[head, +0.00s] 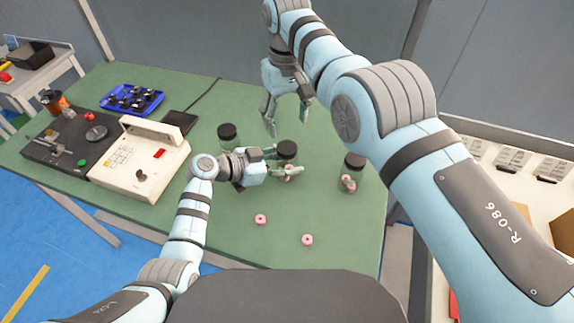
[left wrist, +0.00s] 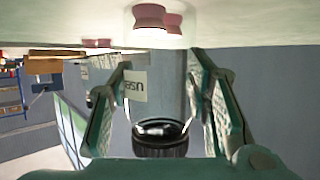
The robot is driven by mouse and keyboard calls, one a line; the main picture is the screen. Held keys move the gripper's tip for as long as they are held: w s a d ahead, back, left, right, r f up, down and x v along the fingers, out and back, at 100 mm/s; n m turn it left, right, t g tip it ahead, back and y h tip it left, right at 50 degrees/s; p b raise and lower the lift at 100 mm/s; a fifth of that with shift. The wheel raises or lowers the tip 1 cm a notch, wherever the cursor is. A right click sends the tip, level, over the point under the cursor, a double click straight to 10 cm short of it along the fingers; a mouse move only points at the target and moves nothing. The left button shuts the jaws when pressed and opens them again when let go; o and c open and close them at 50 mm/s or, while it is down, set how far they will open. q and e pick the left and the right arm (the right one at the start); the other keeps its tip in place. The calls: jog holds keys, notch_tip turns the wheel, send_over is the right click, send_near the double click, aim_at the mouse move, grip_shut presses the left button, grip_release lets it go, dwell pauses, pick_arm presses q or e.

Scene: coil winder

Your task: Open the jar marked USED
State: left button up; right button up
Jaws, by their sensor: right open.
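Three clear jars with black lids stand on the green table. The middle jar (head: 287,149) is partly hidden by my left gripper (head: 286,164). In the left wrist view a jar labelled USED (left wrist: 165,85) appears upside down between the fingers of my left gripper (left wrist: 160,85), its black lid (left wrist: 160,146) low in the picture and pink pieces in it. The fingers are close on both sides; I cannot tell whether they touch the glass. My right gripper (head: 287,112) is open and empty, behind and above the middle jar.
Another jar (head: 228,133) stands at left, and one with pink pieces (head: 354,164) at right. Two pink spools (head: 261,219) (head: 307,239) lie in front. The white machine (head: 138,160) and a blue tray (head: 131,98) are further left.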

aim_at(287, 147)
pick_arm(q)
grip_shut()
pick_arm(e)
jog(key=m, duration=0.9)
jog(key=shift+r+m, duration=0.2)
jog(key=shift+m, duration=0.1)
jog(key=m, duration=0.4)
jog(key=shift+m, duration=0.4)
jog(key=m, duration=0.4)
jog(key=shift+f, duration=0.1)
jog(key=m, duration=0.3)
jog(key=shift+f+m, duration=0.1)
jog(key=shift+m, duration=0.2)
jog(key=m, duration=0.4)
jog(key=shift+f+m, duration=0.25)
jog(key=shift+m, duration=0.15)
notch_tip(287, 147, down, 8)
jog(key=shift+r, duration=0.2)
jog(key=c, duration=1.2)
jog(key=n, duration=1.3)
jog(key=shift+r, duration=0.1)
